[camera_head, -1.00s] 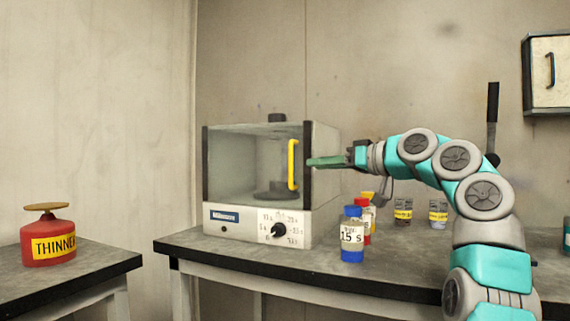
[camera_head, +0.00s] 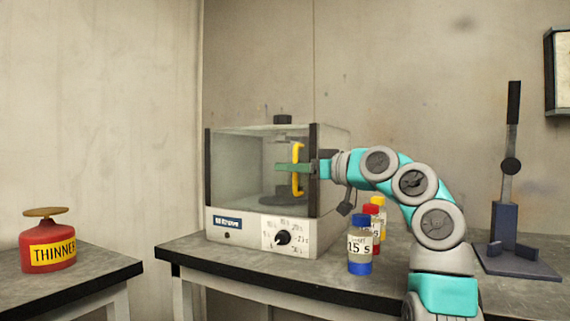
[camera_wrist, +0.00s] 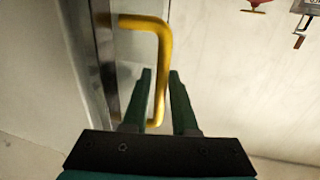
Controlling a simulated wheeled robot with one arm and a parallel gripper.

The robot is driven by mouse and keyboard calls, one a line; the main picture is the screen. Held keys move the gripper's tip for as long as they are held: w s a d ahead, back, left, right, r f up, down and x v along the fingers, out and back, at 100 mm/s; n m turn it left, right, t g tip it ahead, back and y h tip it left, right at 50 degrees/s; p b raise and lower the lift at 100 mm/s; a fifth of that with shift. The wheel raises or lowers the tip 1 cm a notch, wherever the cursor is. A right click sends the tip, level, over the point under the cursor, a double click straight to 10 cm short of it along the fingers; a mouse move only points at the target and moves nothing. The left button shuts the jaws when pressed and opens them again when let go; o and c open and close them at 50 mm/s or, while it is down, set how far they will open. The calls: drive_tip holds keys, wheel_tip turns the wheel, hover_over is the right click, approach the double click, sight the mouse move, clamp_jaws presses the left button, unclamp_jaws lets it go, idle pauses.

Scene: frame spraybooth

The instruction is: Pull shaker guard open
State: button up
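The shaker (camera_head: 250,231) is a pale box with a dial, standing on the grey bench. Its clear front guard (camera_head: 240,165) looks shut. The guard carries an upright yellow handle (camera_head: 297,178) near its right edge. My gripper (camera_head: 282,167) reaches in from the right, with its green fingers at the handle. In the wrist view, my gripper (camera_wrist: 160,73) has its two fingers apart, one on each side of the handle's bar (camera_wrist: 161,62). Small gaps seem to show between the bar and the fingers.
A blue-capped bottle (camera_head: 360,249), with red- and yellow-capped bottles behind it, stands right of the shaker below my arm. A lever press (camera_head: 505,225) stands farther right. A red thinner can (camera_head: 48,246) is on the separate left bench (camera_head: 95,272).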

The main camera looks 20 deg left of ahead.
drive_tip(key=shift+x, duration=0.8)
clamp_jaws()
idle(0.9)
